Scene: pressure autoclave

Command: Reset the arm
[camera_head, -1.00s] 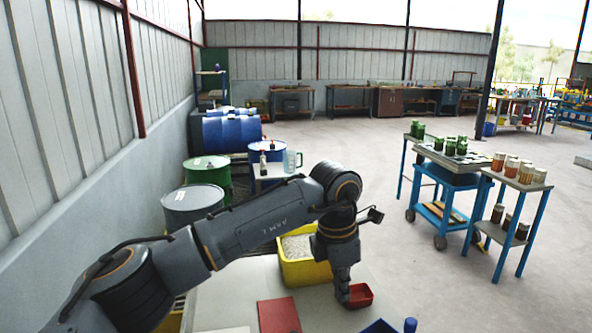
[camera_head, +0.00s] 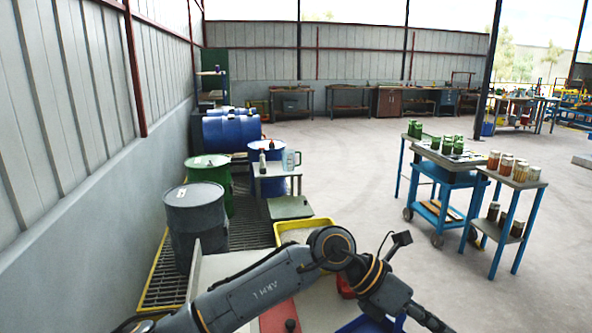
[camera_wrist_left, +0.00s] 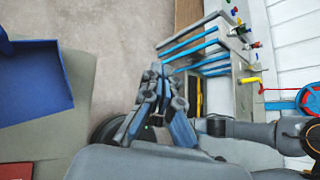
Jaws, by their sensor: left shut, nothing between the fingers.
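My left arm (camera_head: 260,288) comes in from the bottom left of the head view and bends at the elbow. Its wrist reaches down to the lower right, with the left gripper (camera_head: 432,322) close to the bottom edge of the picture. In the left wrist view the left gripper (camera_wrist_left: 157,78) is shut, and I see nothing between its fingers. It hangs clear of the blue bin, over the floor beyond the table. My right gripper is in neither view.
The table below holds a yellow bin (camera_head: 292,227), a small red tray (camera_head: 345,287), a flat red item (camera_head: 278,318) and a blue bin (camera_wrist_left: 35,85). A blue-framed rack with valves (camera_wrist_left: 205,50) stands beyond the gripper. Open floor (camera_head: 350,180) lies behind the table.

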